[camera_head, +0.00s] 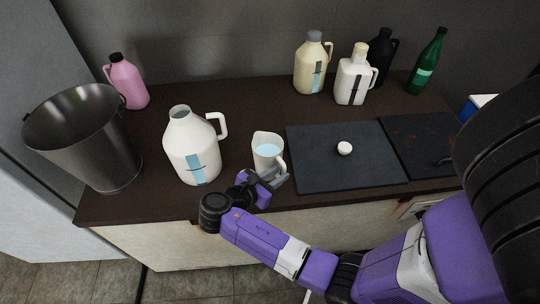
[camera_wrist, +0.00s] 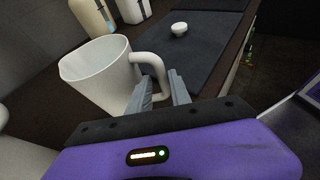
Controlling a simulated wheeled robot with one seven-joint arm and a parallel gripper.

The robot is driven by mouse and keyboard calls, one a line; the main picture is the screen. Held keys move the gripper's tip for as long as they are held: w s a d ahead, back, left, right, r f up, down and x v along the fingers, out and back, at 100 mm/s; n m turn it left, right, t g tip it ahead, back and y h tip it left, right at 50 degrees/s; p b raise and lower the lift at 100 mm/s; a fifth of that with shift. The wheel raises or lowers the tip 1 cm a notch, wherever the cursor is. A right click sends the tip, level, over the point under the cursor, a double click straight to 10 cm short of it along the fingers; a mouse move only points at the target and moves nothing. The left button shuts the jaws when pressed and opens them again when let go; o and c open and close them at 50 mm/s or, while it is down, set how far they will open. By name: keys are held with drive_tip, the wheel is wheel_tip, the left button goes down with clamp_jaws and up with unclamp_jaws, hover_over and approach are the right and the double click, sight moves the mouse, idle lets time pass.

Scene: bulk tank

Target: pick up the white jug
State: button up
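The white jug (camera_head: 262,143), a small open-topped one with a light blue patch, stands upright near the counter's front edge. In the wrist view the white jug (camera_wrist: 98,75) shows its wide open mouth, with its handle curving toward my gripper (camera_wrist: 164,85). The two grey fingers are apart, with the lower part of the handle between them. I cannot tell whether either finger touches it. In the head view my gripper (camera_head: 272,179) is low at the jug's front, partly hidden by my wrist.
A large white handled bottle (camera_head: 190,150) stands close left of the jug. A metal bucket (camera_head: 85,135) is further left, with a pink bottle (camera_head: 127,82) behind. A dark board (camera_head: 345,165) with a white knob (camera_head: 344,148) lies right. Several bottles stand behind.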

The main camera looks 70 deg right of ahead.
drive_tip(key=x, duration=0.6)
drive_tip(key=shift+s+a+f+p, duration=0.15)
drive_tip(key=shift+f+p, duration=0.1)
drive_tip(key=shift+p, duration=0.05)
clamp_jaws()
drive_tip(key=shift+r, duration=0.1)
idle(1.0)
